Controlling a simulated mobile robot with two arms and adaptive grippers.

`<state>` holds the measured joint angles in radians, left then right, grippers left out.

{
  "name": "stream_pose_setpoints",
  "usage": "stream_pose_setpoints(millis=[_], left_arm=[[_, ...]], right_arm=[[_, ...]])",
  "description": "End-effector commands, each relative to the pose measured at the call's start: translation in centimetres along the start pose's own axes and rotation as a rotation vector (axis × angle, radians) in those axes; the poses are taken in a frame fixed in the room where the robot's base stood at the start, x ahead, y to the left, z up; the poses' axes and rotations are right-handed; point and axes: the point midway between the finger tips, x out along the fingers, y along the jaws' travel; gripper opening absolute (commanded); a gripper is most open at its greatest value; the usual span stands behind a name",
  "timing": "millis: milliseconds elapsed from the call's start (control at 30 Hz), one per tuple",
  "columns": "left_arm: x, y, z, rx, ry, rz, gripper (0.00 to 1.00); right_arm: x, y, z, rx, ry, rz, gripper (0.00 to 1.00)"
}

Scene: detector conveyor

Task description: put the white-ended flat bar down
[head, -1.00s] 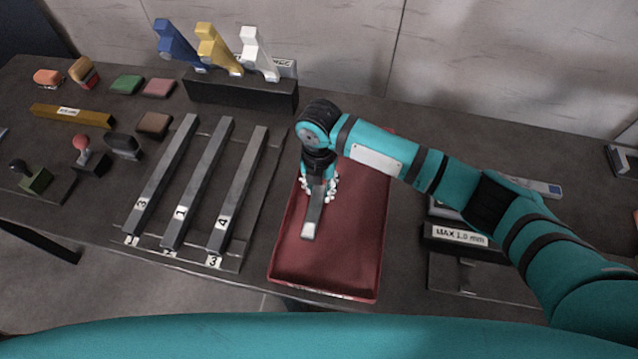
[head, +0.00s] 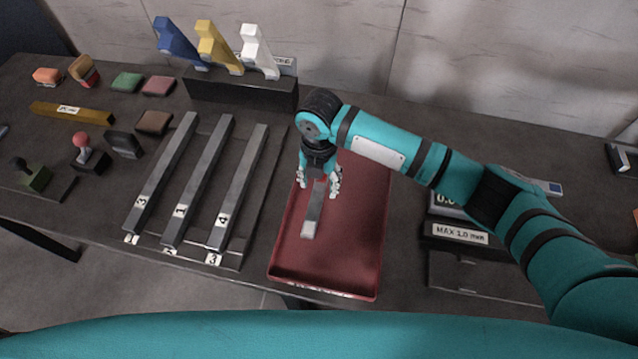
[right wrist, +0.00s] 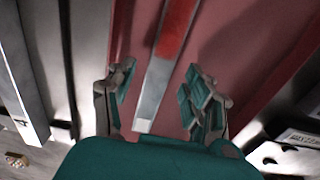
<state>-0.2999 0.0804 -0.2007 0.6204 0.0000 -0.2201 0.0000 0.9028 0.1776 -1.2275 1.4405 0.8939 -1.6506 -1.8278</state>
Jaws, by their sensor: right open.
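The white-ended flat bar (head: 313,210) lies in the red tray (head: 345,262), its white end toward the tray's front. In the right wrist view the bar (right wrist: 158,85) shows grey, with a red stretch farther up. My right gripper (head: 318,188) is open over the bar, low in the tray. In the right wrist view its fingers (right wrist: 160,98) stand on both sides of the bar, with a gap on each side. The bar's far end is hidden under the gripper in the head view. My left gripper is not in view.
Several numbered grey bars (head: 198,185) lie on a rack left of the tray. A dark block (head: 240,92) holds blue, yellow and white angled pieces behind. A box labelled MAX 1.0 mm (head: 460,234) stands right of the tray. The tray's front and right parts are clear.

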Motion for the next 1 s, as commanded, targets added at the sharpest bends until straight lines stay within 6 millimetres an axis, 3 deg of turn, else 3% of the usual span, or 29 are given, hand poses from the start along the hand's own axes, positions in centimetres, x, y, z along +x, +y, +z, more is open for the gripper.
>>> stream_pose_setpoints(millis=[300,500,1000], left_arm=[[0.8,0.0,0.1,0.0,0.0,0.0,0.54],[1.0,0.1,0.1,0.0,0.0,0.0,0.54],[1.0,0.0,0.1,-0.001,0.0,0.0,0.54]], right_arm=[[-6.8,0.0,0.1,-0.001,-0.005,0.002,0.52],[-9.6,0.0,0.1,0.0,-0.003,0.001,0.52],[-10.4,0.0,0.0,0.0,-0.001,0.0,0.52]])
